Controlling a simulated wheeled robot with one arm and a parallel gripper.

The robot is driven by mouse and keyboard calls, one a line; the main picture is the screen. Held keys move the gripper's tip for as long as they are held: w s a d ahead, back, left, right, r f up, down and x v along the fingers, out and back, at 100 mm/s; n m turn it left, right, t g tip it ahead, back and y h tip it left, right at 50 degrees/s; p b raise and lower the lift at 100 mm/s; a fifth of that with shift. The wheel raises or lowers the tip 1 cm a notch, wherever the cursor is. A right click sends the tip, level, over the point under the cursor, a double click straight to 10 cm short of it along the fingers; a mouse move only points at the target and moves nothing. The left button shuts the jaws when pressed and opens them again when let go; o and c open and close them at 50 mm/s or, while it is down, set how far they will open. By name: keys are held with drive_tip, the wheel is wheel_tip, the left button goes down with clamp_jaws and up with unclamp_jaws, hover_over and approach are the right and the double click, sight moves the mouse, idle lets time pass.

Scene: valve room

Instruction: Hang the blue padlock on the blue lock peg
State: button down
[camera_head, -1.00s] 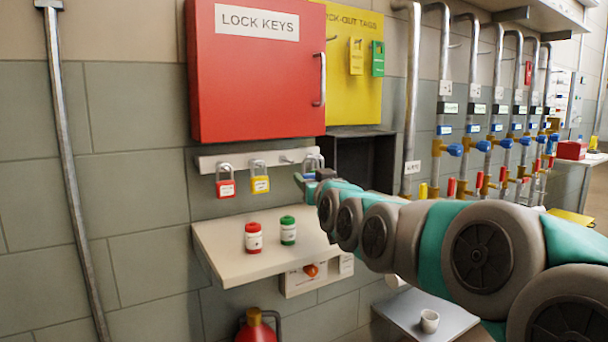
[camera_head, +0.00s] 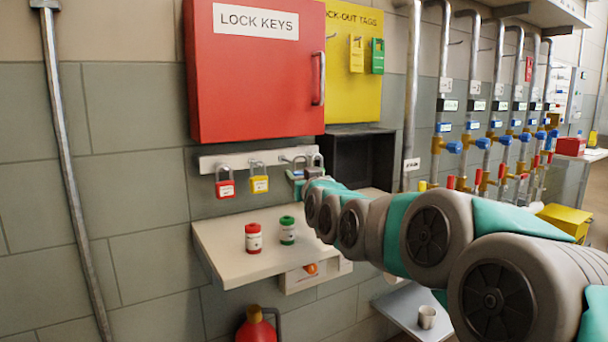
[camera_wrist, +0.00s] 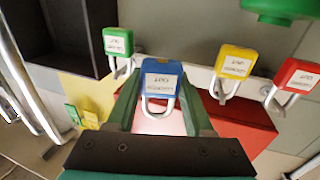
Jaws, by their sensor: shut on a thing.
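The blue padlock (camera_wrist: 161,77) is between my gripper's (camera_wrist: 160,88) two green fingers in the wrist view, body gripped and shackle showing. In the head view its shackle (camera_head: 299,162) rises above my gripper (camera_head: 298,178), close in front of the pale peg rail (camera_head: 237,160). A bare metal peg (camera_head: 285,158) shows just left of that shackle; its colour mark cannot be made out. Whether the shackle is around a peg or only in front of it cannot be told. My gripper hides most of the padlock's body in the head view.
A red padlock (camera_head: 225,188) and a yellow padlock (camera_head: 259,184) hang left of my gripper. A green padlock (camera_wrist: 118,42) hangs close on the other side. The red cabinet (camera_head: 255,90) is above.

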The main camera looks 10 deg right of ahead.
drive_tip(key=shift+w+a+f+p, duration=0.2)
drive_tip(key=shift+w+a, duration=0.1)
drive_tip(key=shift+w, duration=0.65)
drive_tip(key=shift+w+a+f+p, duration=0.15)
drive_tip(key=shift+w+a+f, duration=0.1)
drive_tip(key=shift+w, duration=0.65)
drive_tip(key=shift+w+a+f+p, duration=0.2)
drive_tip(key=shift+w+a, duration=0.1)
drive_tip(key=shift+w, duration=0.65)
drive_tip(key=shift+c, duration=1)
unclamp_jaws()
drive_tip(key=shift+s, duration=0.1)
